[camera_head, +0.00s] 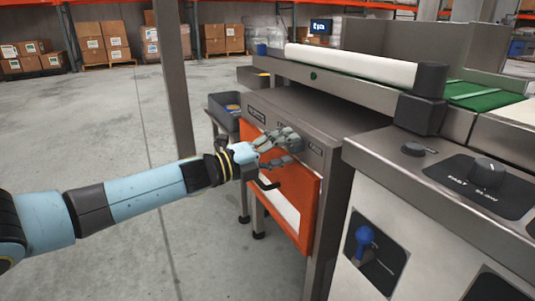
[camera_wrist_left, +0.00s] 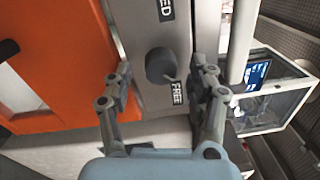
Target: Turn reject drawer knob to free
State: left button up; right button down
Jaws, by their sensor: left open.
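The dark round reject drawer knob (camera_wrist_left: 158,65) sits on a grey metal strip in the left wrist view. A FREE label (camera_wrist_left: 177,93) is beside it, and a partly cut-off label ending in "ED" (camera_wrist_left: 166,10) is on its other side. A small pointer mark at its edge seems to face FREE. My left gripper (camera_wrist_left: 161,66) is open, one finger on each side of the knob, with visible gaps. In the head view my left gripper (camera_head: 287,149) is at the front panel above the orange drawer (camera_head: 299,187), largely hiding the knob. My right gripper is not in view.
A black drawer handle (camera_head: 267,184) juts out below my left gripper. A control cabinet with a blue-tipped lever (camera_head: 364,236) and a black dial (camera_head: 488,171) stands at the right. A grey bin (camera_head: 222,112) is beyond. Floor on the left is clear.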

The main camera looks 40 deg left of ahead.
pick_arm(q)
jog(key=v, duration=1.1)
jog(key=shift+s+a+f, duration=0.1)
jog(key=shift+f, duration=0.05)
